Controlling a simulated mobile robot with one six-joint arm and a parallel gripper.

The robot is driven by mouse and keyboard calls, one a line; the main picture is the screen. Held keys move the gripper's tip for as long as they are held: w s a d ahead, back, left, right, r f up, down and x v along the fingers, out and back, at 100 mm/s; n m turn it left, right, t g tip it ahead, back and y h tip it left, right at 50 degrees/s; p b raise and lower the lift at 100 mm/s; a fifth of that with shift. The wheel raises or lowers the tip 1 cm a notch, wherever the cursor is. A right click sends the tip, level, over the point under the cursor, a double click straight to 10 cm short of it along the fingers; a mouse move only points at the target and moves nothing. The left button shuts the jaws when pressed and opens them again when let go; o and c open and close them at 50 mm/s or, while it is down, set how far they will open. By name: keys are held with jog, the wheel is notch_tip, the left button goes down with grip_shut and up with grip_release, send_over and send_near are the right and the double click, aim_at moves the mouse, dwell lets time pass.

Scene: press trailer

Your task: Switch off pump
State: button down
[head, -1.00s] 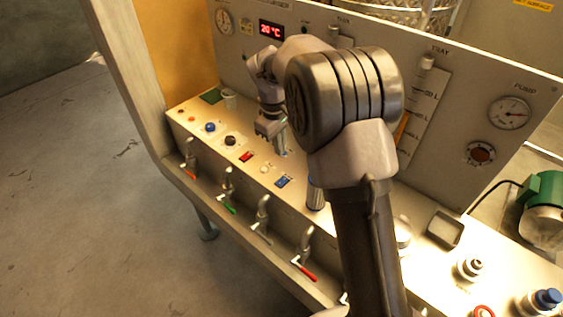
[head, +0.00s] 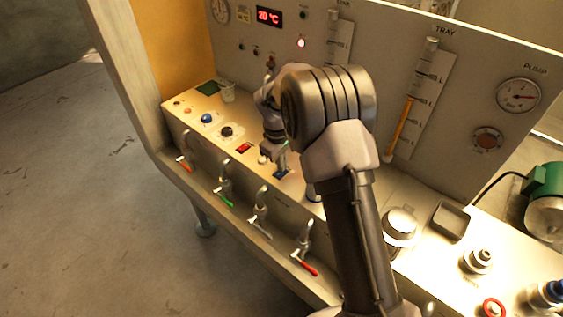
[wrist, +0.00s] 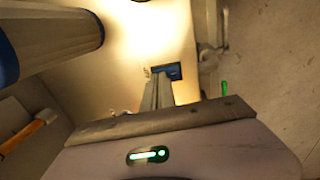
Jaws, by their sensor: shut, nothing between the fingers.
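My gripper (head: 281,165) is shut and empty, pointing down at the sloping control ledge. In the head view its tip is right at a blue rocker switch (head: 283,175). In the wrist view the shut fingers (wrist: 160,90) reach to the near edge of the blue switch (wrist: 166,72); I cannot tell if they touch it. A gauge labelled PUMP (head: 518,95) is on the upright panel at right, above a round dark-red fitting (head: 487,140). A green motor-like unit (head: 546,190) stands at the far right. The writing by the switch is too small to read.
A red rocker (head: 244,148) and a pale button (head: 263,159) are left of the blue switch. A blue-ended cylinder (wrist: 50,40) stands close by in the wrist view. Several taps, one red-handled (head: 305,262), line the front. The floor at left is clear.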

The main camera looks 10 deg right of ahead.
jog(key=shift+s+d+f, duration=0.1)
jog(key=shift+d+f, duration=0.05)
jog(key=shift+f, duration=0.15)
jog(key=shift+s+a+f, duration=0.15)
jog(key=shift+s+a, duration=0.15)
jog(key=shift+a, duration=0.05)
jog(key=shift+s+a, duration=0.25)
jog(key=shift+a, duration=0.1)
notch_tip(320, 180, up, 14)
jog(key=a+p, duration=0.1)
jog(key=p, duration=0.5)
jog(key=shift+s+a+r, duration=0.15)
jog(key=shift+s+r, duration=0.1)
jog(key=shift+s, duration=0.15)
